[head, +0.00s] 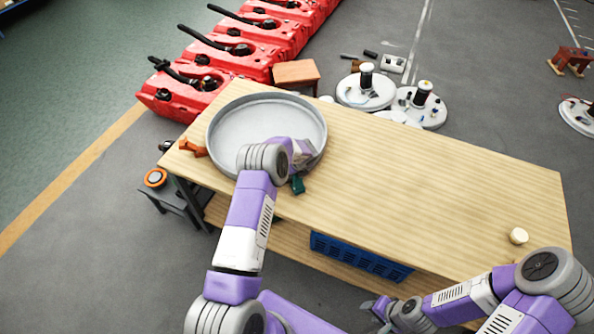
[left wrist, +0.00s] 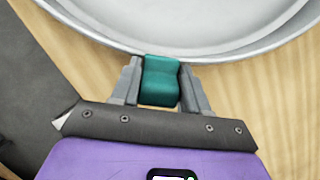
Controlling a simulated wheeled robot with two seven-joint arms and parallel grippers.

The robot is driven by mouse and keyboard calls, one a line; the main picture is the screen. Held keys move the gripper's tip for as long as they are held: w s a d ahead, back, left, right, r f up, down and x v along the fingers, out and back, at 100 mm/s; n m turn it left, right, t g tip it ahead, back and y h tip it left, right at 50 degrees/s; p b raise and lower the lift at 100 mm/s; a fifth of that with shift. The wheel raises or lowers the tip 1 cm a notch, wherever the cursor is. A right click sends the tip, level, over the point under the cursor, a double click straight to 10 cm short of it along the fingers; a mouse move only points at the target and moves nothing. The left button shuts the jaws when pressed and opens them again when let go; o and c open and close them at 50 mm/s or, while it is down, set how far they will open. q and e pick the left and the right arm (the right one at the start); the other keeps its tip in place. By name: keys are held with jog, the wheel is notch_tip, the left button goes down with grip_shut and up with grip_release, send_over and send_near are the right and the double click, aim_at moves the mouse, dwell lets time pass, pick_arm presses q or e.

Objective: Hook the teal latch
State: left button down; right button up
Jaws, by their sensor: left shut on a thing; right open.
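The teal latch (head: 297,185) is at the near rim of the round grey metal lid or pan (head: 225,103) on the wooden table. In the left wrist view, the latch (left wrist: 160,88) is a small teal block lying between the two grey fingers of my left gripper (left wrist: 159,72), which is shut on it. Its upper end is at the pale rim (left wrist: 225,52); I cannot tell whether it is hooked over it. In the head view my left wrist hides part of the rim and most of the gripper. My right gripper (head: 378,308) is open and empty, low in front of the table.
An orange clamp-like piece (head: 192,148) is at the rim's left side. A cream knob (head: 518,236) sits at the table's right end. The table's middle right (head: 420,190) is clear. A blue crate (head: 355,258) is below. Red tanks (head: 240,55) stand behind.

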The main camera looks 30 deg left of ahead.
aim_at(299, 181)
pick_arm(q)
jog(key=shift+d+f, duration=0.1)
jog(key=c, duration=0.6)
grip_release()
jog(key=shift+c, duration=0.2)
jog(key=shift+r, duration=0.55)
jog(key=v, duration=0.6)
jog(key=shift+s+d+r, duration=0.2)
jog(key=shift+d, duration=0.05)
